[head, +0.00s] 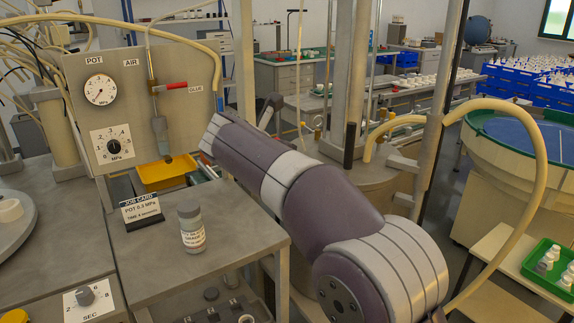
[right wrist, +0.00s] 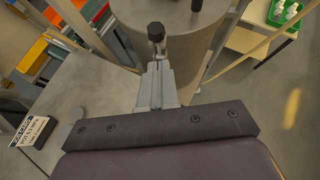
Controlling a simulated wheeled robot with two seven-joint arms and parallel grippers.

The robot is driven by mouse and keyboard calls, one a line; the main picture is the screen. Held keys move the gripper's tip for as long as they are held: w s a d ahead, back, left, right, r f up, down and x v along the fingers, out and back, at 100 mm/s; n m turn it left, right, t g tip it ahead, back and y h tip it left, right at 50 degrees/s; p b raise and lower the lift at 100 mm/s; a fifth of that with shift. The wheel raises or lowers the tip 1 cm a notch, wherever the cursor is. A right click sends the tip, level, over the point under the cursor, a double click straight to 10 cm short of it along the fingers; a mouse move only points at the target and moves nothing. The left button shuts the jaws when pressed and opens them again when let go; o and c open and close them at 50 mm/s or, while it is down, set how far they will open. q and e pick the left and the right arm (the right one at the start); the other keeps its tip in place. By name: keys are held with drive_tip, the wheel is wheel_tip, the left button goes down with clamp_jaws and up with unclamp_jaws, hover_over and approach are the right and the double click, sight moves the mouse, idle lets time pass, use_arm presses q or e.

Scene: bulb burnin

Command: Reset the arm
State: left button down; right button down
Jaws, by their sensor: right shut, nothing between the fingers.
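My right arm (head: 320,195) reaches in from the lower right of the head view, over the right edge of the grey bench (head: 245,240). Its far end hides part of what lies behind it. My right gripper (right wrist: 156,33) shows in the right wrist view with its dark fingertips together and nothing between them. It points toward a round grey drum-like base (right wrist: 185,45) and is apart from the bench. My left gripper is in neither view.
On the bench stand a grey-lidded bottle (head: 191,228) and a job card (head: 141,210). A gauge panel (head: 140,100) stands behind them, near a yellow bin (head: 165,174). Hoses and posts crowd the middle. A green tray (head: 550,268) with small items sits on a table at right.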

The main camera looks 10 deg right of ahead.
drive_tip(key=shift+w+d+f, duration=0.1)
